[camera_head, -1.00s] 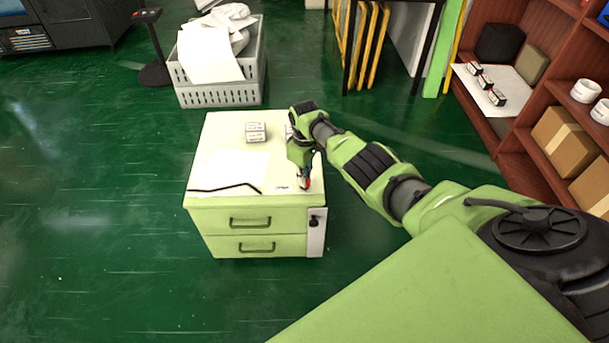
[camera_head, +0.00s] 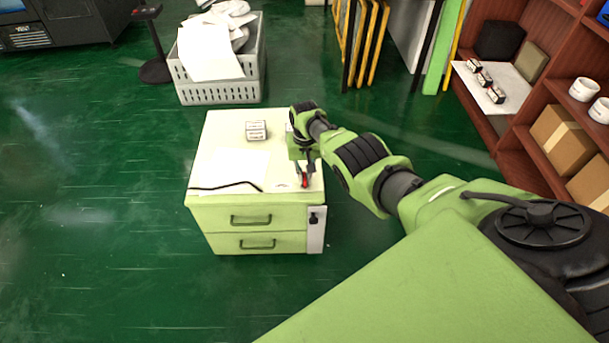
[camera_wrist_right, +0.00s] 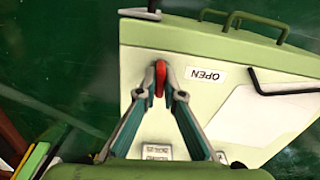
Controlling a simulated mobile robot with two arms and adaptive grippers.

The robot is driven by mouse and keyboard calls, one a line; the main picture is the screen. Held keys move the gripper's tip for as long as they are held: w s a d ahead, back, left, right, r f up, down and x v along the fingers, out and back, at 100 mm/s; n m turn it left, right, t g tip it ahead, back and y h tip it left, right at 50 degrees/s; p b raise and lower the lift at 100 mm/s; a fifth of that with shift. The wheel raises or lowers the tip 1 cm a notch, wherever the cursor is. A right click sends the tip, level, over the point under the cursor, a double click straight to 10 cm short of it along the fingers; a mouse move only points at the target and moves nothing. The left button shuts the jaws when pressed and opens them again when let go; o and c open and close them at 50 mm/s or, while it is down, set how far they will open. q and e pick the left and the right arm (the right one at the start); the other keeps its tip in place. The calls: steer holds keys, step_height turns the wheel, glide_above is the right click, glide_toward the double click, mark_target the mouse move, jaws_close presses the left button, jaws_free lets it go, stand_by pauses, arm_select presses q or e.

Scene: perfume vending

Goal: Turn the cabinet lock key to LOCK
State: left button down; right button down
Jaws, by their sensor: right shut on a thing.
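A pale green cabinet (camera_head: 225,208) with two drawers stands on the floor. A small red key-like piece (camera_head: 304,183) is at the right front corner of its top; it also shows in the wrist view (camera_wrist_right: 160,78). My right gripper (camera_head: 304,181) reaches down to it from above, and in the wrist view its two fingertips (camera_wrist_right: 160,84) are closed on the red piece. The base of the red piece is hidden by the fingers. No LOCK label can be read. My left gripper is not in view.
A black bent rod (camera_head: 228,186) and a white sheet (camera_head: 226,168) lie on the cabinet top. Small white boxes (camera_head: 256,130) sit further back. A black fitting (camera_head: 314,217) is on the front panel. A grey crate (camera_head: 218,93) stands behind; a brown shelf (camera_head: 520,150) is at right.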

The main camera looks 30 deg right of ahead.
mark_target(304, 175)
steer(key=shift+m, duration=0.4)
stand_by(0.3)
steer(key=c, duration=2.2)
jaws_free()
steer(key=shift+o, duration=0.2)
step_height(304, 175, up, 12)
steer(key=shift+f, duration=0.1)
